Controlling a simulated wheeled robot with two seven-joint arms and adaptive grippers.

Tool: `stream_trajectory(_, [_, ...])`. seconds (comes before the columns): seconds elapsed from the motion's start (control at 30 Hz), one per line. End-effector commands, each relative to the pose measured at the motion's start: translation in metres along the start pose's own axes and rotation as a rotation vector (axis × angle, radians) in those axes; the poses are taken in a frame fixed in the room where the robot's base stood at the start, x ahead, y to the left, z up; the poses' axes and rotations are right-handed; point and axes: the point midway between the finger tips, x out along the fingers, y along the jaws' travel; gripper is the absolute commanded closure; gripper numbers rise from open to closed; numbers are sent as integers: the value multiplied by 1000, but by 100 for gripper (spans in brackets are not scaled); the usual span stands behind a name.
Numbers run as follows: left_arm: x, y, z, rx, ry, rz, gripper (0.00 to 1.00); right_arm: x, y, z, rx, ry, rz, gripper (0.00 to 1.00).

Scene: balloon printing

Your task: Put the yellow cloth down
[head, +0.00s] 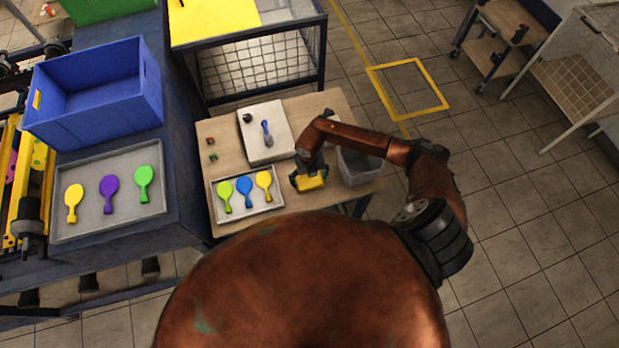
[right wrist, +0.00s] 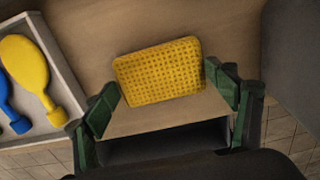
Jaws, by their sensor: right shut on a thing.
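The yellow cloth (head: 311,184) is a small textured block-like pad at the front right of the wooden table (head: 318,108). My right gripper (head: 309,177) is over it and shut on it. In the right wrist view the cloth (right wrist: 160,72) sits between the green fingertips of my right gripper (right wrist: 163,85), one at each end. The wood lies right beneath it; I cannot tell whether the cloth touches the table or hangs just above. My left gripper is not in view.
A grey bin (head: 359,167) stands right of the cloth. A tray (head: 246,212) with green, blue and yellow balloons lies to its left. A white plate (head: 266,132) with a blue balloon lies behind. A blue crate (head: 95,95) and a second balloon tray (head: 80,226) are further left.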

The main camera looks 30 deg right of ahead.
Motion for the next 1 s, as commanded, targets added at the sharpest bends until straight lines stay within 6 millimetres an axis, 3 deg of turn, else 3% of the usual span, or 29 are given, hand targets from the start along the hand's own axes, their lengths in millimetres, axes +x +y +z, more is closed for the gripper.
stream_trajectory(0.17, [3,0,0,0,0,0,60,3,0,0,0,0,0,41])
stream_trajectory(0.2, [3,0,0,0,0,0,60,3,0,0,0,0,-1,20])
stream_trajectory(0.43, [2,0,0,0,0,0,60,2,0,0,1,0,0,4])
stream_trajectory(0.77, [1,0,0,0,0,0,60,0,0,0,1,0,0,4])
stream_trajectory(1.0, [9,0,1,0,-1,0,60,-29,-1,2,-2,-6,-1,4])
